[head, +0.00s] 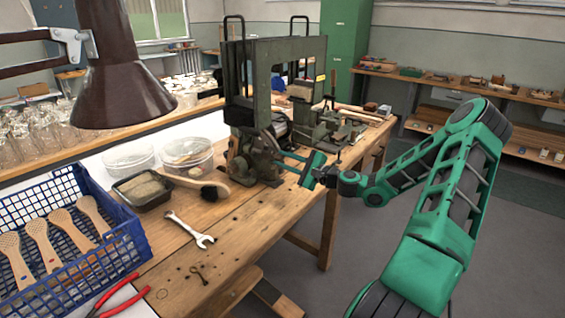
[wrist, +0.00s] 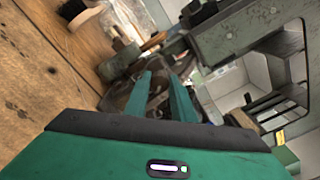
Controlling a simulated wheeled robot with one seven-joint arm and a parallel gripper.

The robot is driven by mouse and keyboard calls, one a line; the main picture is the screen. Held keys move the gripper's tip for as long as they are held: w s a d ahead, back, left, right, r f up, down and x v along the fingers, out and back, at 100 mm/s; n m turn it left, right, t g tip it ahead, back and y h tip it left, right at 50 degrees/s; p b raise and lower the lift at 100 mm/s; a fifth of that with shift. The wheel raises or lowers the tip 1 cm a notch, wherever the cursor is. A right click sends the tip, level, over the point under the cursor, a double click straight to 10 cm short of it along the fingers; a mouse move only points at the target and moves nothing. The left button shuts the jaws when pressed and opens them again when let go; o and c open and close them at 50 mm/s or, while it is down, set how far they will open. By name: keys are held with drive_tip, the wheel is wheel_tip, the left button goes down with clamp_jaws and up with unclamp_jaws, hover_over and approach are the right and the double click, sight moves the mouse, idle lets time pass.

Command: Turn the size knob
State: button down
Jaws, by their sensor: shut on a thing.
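The grey-green tufting machine (head: 246,78) stands on the wooden bench. My teal gripper (head: 282,159) reaches it from the right, low on its front side. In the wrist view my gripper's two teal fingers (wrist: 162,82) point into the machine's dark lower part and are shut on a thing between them. That thing is taken to be the size knob (wrist: 158,92), a dark, blurred part there. In the head view the fingers and the machine's dark parts hide the knob, so its turn position cannot be told.
A brush (head: 205,184), a black tray (head: 143,189) and a wrench (head: 190,230) lie left of the machine on the bench (head: 255,228). A blue crate (head: 118,245) holds wooden brush backs. A lamp (head: 118,75) hangs at upper left.

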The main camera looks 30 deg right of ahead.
drive_tip(key=shift+f+n, duration=0.1)
drive_tip(key=shift+n, duration=0.2)
drive_tip(key=c, duration=1.5)
unclamp_jaws()
drive_tip(key=shift+s, duration=0.1)
drive_tip(key=v, duration=1)
drive_tip(key=shift+s+d, duration=0.1)
drive_tip(key=shift+s, duration=0.15)
